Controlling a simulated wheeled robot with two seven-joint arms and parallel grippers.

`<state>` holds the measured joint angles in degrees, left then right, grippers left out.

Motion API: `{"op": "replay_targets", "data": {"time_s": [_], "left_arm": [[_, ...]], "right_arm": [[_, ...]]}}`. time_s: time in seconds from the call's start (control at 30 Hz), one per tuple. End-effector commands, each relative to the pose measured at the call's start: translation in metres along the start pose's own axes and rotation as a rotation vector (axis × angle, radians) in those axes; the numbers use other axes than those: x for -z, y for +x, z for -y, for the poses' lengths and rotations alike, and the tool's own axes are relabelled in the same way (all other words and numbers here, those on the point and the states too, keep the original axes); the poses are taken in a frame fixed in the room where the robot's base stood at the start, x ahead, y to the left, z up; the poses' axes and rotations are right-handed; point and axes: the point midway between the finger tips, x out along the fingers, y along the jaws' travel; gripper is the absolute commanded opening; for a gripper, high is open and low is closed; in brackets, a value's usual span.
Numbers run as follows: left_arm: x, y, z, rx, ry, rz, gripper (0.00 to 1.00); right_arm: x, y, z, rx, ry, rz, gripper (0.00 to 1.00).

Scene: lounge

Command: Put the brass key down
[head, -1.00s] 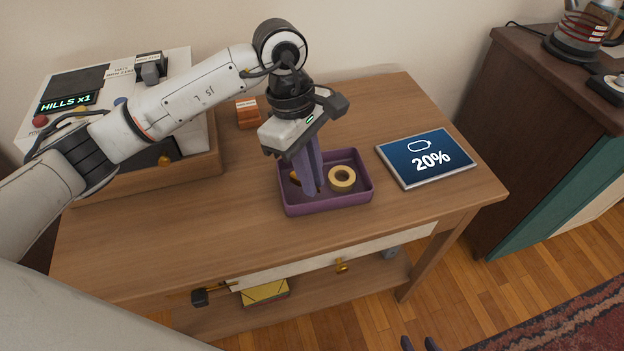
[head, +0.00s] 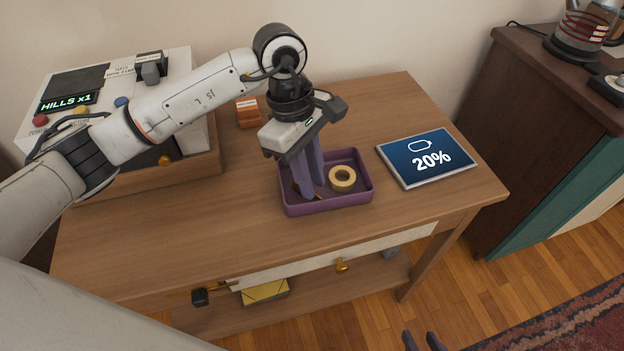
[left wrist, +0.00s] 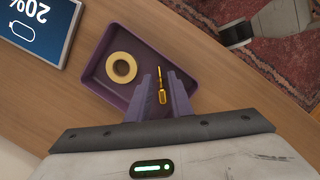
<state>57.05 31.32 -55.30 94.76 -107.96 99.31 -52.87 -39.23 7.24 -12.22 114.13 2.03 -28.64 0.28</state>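The brass key (left wrist: 162,96) lies between the two fingers of my left gripper in the left wrist view, with a gap on each side. In the head view only small bits of the key show by the fingertips. My left gripper (head: 308,190) is open and points down into the purple tray (head: 338,205), its fingertips low inside it. The tray also shows in the left wrist view (left wrist: 106,88). My right gripper (head: 422,342) shows only as two fingertips, apart and empty, at the bottom edge of the head view.
A yellow tape roll (head: 342,178) lies in the tray, right of my left fingers. A tablet reading 20% (head: 428,158) lies to the right. An orange box (head: 248,113) stands behind, and a control box (head: 190,125) at left. The table front (head: 200,240) is clear.

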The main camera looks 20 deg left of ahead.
Motion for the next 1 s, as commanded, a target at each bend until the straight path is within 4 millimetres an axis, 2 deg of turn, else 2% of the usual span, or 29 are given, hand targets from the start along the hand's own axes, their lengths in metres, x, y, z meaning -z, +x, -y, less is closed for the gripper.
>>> {"op": "replay_targets", "data": {"time_s": [0.3, 0.5, 0.7, 1.0], "left_arm": [[0.001, -0.069, -0.001, -0.005, 0.000, -0.002, 0.19], [0.000, -0.099, 0.000, -0.002, -0.001, -0.001, 0.19], [0.000, -0.109, 0.000, 0.001, -0.001, -0.001, 0.19], [0.000, -0.109, 0.000, 0.000, -0.001, 0.000, 0.19]], "right_arm": [[-0.006, 0.002, 0.000, 0.000, 0.000, 0.007, 0.31], [-0.006, 0.002, 0.000, 0.000, 0.000, 0.009, 0.31], [-0.006, 0.002, 0.000, 0.000, 0.000, 0.009, 0.31], [-0.005, 0.002, 0.000, 0.001, 0.000, 0.007, 0.31]]}}
